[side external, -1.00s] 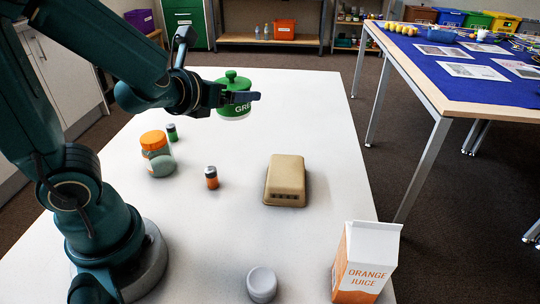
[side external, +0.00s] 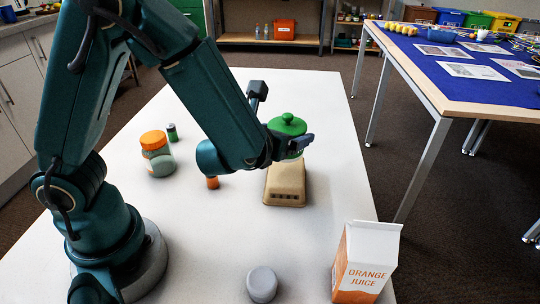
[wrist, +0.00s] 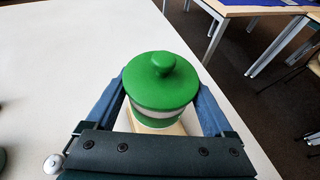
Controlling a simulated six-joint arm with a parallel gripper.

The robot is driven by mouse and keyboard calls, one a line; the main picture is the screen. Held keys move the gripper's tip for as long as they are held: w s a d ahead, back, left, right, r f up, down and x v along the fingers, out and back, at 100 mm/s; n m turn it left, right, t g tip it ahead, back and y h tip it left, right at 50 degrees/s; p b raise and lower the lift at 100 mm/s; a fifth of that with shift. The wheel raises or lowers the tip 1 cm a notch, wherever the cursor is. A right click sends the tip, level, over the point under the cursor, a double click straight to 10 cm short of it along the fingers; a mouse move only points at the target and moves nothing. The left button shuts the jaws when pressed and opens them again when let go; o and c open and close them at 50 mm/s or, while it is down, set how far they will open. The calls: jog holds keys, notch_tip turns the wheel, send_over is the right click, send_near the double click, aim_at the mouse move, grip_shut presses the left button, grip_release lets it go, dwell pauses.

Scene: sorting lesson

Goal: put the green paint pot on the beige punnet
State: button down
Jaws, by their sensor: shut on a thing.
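The green paint pot (side external: 287,125) has a knobbed green lid and a pale band. My gripper (side external: 296,146) is shut on it, with one finger on each side in the wrist view (wrist: 162,110). The pot also shows in the wrist view (wrist: 160,80), upright. The beige punnet (side external: 285,188) lies upside down on the white table, its base facing up. The pot is over the far part of the punnet; I cannot tell whether they touch. In the wrist view a strip of the punnet (wrist: 150,127) shows below the pot.
On the white table (side external: 330,150) stand an orange-lidded jar (side external: 157,155), a green battery-like cylinder (side external: 172,132), an orange one (side external: 212,182) partly behind my arm, a grey cup-like piece (side external: 262,284) and an orange juice carton (side external: 365,262).

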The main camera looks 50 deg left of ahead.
jog(key=shift+w+d+f, duration=0.1)
jog(key=shift+f, duration=1.95)
jog(key=shift+f, duration=0.1)
grip_release()
